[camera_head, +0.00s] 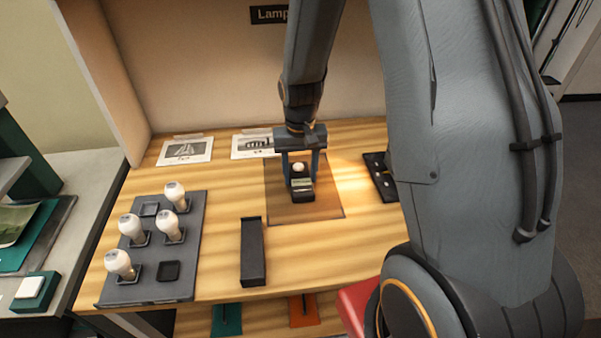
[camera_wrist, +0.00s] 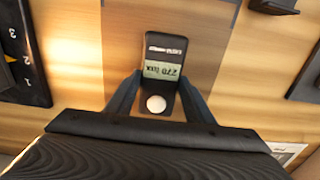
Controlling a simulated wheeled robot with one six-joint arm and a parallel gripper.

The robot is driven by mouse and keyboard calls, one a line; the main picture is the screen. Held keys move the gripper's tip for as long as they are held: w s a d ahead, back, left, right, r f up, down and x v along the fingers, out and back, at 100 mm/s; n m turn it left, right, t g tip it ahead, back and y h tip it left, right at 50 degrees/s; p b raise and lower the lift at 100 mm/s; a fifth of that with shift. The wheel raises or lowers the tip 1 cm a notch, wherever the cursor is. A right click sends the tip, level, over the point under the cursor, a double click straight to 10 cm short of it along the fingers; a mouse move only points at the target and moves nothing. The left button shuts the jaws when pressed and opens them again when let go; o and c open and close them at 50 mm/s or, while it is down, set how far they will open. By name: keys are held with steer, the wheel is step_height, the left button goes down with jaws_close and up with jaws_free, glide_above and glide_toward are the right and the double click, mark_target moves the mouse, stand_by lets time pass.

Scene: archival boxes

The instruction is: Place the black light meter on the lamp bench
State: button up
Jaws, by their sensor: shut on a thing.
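The black light meter (camera_wrist: 162,70) is between the two fingers of my gripper (camera_wrist: 160,100) in the wrist view. It has a white round dome and a lit display that reads about 270 lux. In the head view the light meter (camera_head: 302,184) is over the brown square marked on the lamp bench (camera_head: 215,220), and my gripper (camera_head: 300,165) is shut on it from above. I cannot tell whether its underside touches the bench. The bench has a light wood top and a sign above it that starts "Lamp".
A dark tray (camera_head: 185,245) with several white bulbs and empty square sockets stands at the left. A black narrow holder (camera_head: 252,250) is at the front middle. A black numbered panel (camera_head: 379,177) lies right of the brown square. Two printed pictures (camera_head: 187,151) lie at the back.

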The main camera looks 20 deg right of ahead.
mark_target(301, 179)
steer(key=shift+f, duration=0.1)
steer(key=o, duration=1.2)
steer(key=shift+c, duration=0.2)
step_height(301, 179, up, 12)
steer(key=b, duration=0.2)
steer(key=s+f+n, duration=0.2)
steer(key=s, duration=1.2)
steer(key=shift+a+f+t, duration=0.25)
steer(key=shift+f+t, duration=0.05)
steer(key=shift+t, duration=0.1)
steer(key=shift+s, duration=0.1)
